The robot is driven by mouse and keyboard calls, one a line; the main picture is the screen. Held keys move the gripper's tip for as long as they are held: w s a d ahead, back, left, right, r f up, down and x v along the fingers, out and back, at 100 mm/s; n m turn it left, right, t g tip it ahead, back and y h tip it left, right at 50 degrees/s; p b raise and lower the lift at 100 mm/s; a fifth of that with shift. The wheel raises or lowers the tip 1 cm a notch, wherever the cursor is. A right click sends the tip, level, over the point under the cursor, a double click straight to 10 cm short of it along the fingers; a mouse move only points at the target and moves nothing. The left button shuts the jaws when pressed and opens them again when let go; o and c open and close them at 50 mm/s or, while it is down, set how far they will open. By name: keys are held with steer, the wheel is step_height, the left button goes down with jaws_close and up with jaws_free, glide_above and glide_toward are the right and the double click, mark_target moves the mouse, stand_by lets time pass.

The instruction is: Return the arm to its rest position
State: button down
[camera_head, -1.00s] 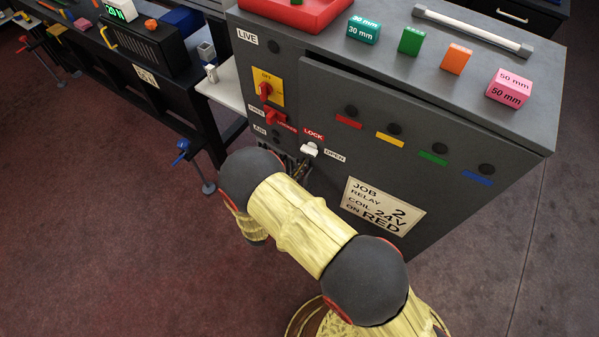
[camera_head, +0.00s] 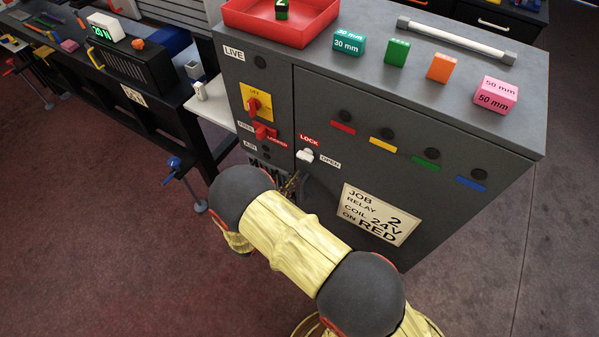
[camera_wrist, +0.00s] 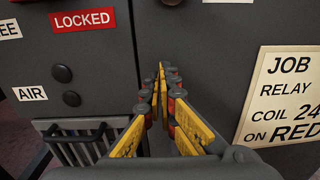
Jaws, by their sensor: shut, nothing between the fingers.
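My arm, with yellow links and dark joints, reaches from the bottom right toward the cabinet front. My gripper (camera_head: 288,187) is mostly hidden behind the arm in the head view. In the wrist view my gripper (camera_wrist: 163,72) points at the grey cabinet (camera_wrist: 210,60), its yellow fingers together and empty. The fingertips lie near the door seam, below the white latch (camera_head: 305,155); whether they touch the cabinet cannot be told. The door (camera_head: 330,95) looks shut or nearly so.
On the cabinet top are a red tray (camera_head: 300,35), several coloured blocks such as the pink one (camera_head: 496,94), and a white bar handle (camera_head: 455,40). A red-yellow switch (camera_head: 257,102) and a red lever (camera_head: 265,131) stick out. A workbench (camera_head: 150,105) stands left; floor (camera_head: 90,240) is free.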

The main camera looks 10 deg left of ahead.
steer(key=v, duration=0.9)
steer(key=shift+f, duration=0.15)
steer(key=s+d+f+m+g+h, duration=0.35)
steer(key=s+d+g, duration=0.2)
steer(key=d, duration=0.35)
steer(key=s+d+r+m+g, duration=0.6)
steer(key=d+r+m+g, duration=0.1)
steer(key=m+g, duration=0.15)
steer(key=s+d+r+m+t+y, duration=0.1)
steer(key=d+r+m+y, duration=0.2)
steer(key=r, duration=0.7)
steer(key=s+d+r+m+t+y, duration=0.1)
steer(key=d+r+m+y, duration=0.3)
steer(key=d+r+m, duration=0.4)
steer(key=s+d+r+m+t+y, duration=0.1)
steer(key=d+r+m+y, duration=0.3)
steer(key=r, duration=0.9)
steer(key=s+d+m, duration=0.1)
steer(key=d+m, duration=0.1)
steer(key=m, duration=0.2)
steer(key=shift+s, duration=0.3)
